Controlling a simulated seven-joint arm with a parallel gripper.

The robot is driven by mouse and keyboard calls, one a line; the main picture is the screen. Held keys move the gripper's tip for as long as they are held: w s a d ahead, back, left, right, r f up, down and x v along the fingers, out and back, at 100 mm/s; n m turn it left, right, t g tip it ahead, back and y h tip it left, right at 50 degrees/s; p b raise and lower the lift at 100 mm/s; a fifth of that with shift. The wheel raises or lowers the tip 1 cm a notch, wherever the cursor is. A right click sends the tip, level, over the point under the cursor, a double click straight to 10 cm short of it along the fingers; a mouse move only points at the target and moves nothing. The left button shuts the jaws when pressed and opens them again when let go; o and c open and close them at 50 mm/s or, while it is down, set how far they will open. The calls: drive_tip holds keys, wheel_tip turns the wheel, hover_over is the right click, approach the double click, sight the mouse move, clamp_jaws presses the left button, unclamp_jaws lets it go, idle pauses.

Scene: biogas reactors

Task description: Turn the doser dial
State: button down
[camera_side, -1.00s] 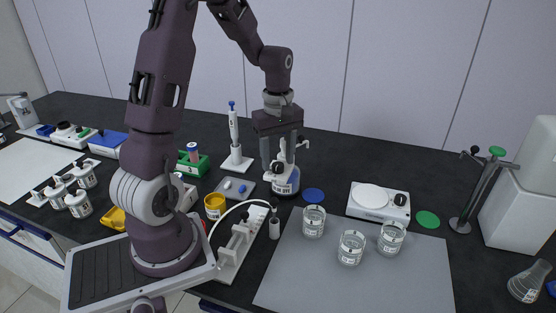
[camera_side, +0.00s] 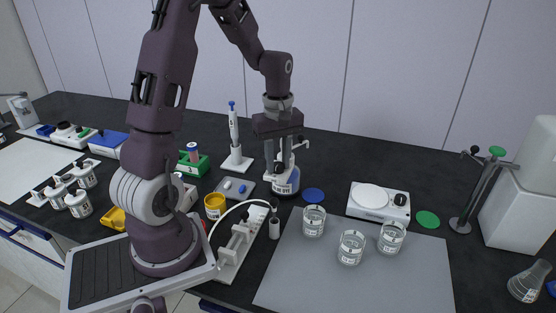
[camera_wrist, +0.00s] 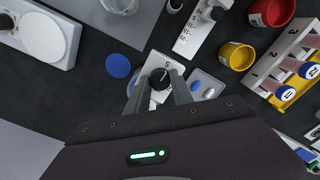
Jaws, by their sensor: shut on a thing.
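The doser is a bottle with a blue-labelled base (camera_side: 287,188) and a white upper part, standing upright on the black bench in the side view. Its black dial (camera_wrist: 159,78), with a white pointer line, sits on a white plate (camera_wrist: 170,64) marked with a 5 in the wrist view. My gripper (camera_wrist: 160,84) points down over the doser with one finger on each side of the dial, shut on it. In the side view my gripper (camera_side: 279,168) partly hides the dial and the doser's upper part.
A blue disc (camera_side: 313,195) lies right of the doser. A tray with blue and white pieces (camera_side: 236,188) and a pipette on a stand (camera_side: 234,140) are to its left. Glass beakers (camera_side: 314,222) stand on a grey mat (camera_side: 300,275) in front.

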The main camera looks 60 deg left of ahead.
drive_tip(key=m, duration=0.5)
drive_tip(key=shift+m, duration=0.4)
drive_tip(key=m, duration=1.1)
drive_tip(key=shift+m, duration=0.4)
drive_tip(key=m, duration=0.5)
drive_tip(key=shift+m, duration=0.3)
drive_tip(key=c, duration=1.1)
unclamp_jaws()
